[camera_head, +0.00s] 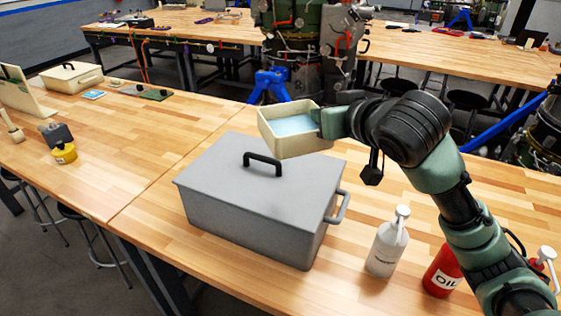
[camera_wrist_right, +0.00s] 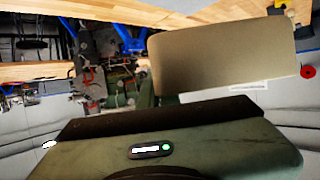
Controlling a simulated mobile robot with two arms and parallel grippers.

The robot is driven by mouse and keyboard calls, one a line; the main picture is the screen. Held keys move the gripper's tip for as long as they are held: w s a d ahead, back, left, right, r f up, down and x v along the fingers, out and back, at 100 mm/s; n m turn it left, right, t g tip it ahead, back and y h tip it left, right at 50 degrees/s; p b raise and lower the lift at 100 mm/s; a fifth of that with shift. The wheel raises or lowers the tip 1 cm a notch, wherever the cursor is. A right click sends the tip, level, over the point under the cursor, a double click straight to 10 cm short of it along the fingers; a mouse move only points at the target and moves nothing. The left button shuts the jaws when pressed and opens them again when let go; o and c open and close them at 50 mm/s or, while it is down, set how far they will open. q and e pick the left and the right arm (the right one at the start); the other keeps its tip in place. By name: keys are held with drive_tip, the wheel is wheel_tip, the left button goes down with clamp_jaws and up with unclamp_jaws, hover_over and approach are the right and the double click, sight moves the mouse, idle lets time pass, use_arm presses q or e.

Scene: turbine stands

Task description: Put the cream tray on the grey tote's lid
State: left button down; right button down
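The cream tray (camera_head: 297,146), with a light blue inside, is in the air over the far right part of the grey tote (camera_head: 245,220). It looks slightly tilted, and the height of the gap below it is hard to judge. My right gripper (camera_head: 326,121) is shut on the tray's right-hand wall. In the right wrist view the tray's tan side (camera_wrist_right: 222,55) shows beyond the gripper body. The tote's lid (camera_head: 220,165) is flat grey with a black handle (camera_head: 262,162) standing up near its middle; its near left part is bare. My left gripper is not in view.
A white pump bottle (camera_head: 387,247) and a red oil bottle (camera_head: 442,272) stand right of the tote. A cream lidded box (camera_head: 72,77), a yellow bottle (camera_head: 64,153) and small items are on the left table. A turbine (camera_head: 310,45) stands behind.

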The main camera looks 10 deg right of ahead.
wheel_tip(320, 180, down, 14)
drive_tip(key=shift+s+d+f+p, duration=0.15)
drive_tip(key=shift+f+p, duration=0.1)
drive_tip(key=shift+p, duration=0.25)
wheel_tip(320, 180, down, 4)
drive_tip(key=shift+f, duration=0.1)
drive_tip(key=shift+f, duration=0.15)
drive_tip(key=c, duration=2)
unclamp_jaws()
drive_tip(key=shift+f, duration=0.1)
drive_tip(key=o, duration=0.4)
drive_tip(key=shift+c, duration=0.2)
